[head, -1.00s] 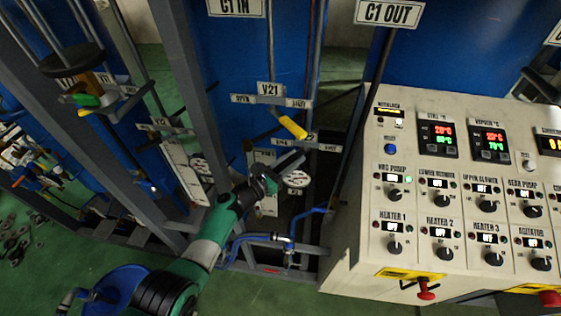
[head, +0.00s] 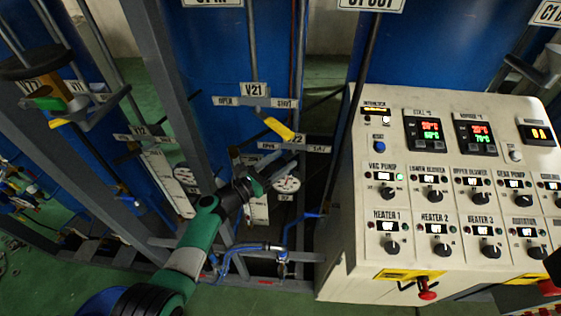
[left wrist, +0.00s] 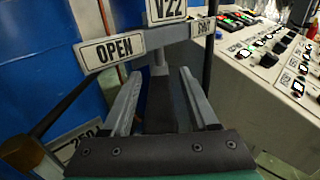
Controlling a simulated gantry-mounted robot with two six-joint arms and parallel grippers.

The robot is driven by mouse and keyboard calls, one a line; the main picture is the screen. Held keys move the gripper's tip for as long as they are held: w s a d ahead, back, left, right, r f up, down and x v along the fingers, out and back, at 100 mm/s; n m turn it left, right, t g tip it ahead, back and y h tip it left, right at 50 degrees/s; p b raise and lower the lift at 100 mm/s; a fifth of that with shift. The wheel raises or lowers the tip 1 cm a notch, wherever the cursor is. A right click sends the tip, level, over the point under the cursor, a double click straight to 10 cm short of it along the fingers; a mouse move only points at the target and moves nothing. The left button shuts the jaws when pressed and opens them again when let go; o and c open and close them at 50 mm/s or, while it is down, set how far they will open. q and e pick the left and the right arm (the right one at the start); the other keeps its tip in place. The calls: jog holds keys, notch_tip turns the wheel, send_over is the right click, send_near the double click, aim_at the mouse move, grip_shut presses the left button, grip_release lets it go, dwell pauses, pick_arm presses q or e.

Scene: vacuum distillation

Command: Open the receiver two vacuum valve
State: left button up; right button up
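The V22 label (left wrist: 167,9) is at the top of the left wrist view, with an OPEN plate (left wrist: 112,49) at its left and another plate (left wrist: 203,27) at its right. In the head view the V22 plate (head: 296,138) is partly covered by the yellow handle above it. My left gripper (head: 279,173) is just below this plate. In the left wrist view my left gripper (left wrist: 160,80) is open, its fingers well apart. A dark bar (left wrist: 161,103) lies between them below a grey post; I cannot tell whether they touch it.
The V21 label (head: 253,89) and its yellow handle (head: 279,129) are just above my left gripper. A grey frame post (head: 172,95) stands left, and the control panel (head: 352,200) stands right.

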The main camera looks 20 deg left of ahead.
aim_at(268, 168)
pick_arm(q)
jog(key=shift+r, duration=0.1)
jog(key=p+v, duration=0.1)
jog(key=p, duration=0.1)
jog(key=p+v, duration=0.3)
jog(key=shift+s+a+r+p, duration=0.2)
jog(key=shift+s+r+p, duration=0.05)
jog(key=shift+r+p, duration=0.15)
jog(key=f+p+v, duration=0.1)
jog(key=p+v, duration=0.1)
jog(key=v, duration=0.5)
jog(key=shift+p, duration=0.3)
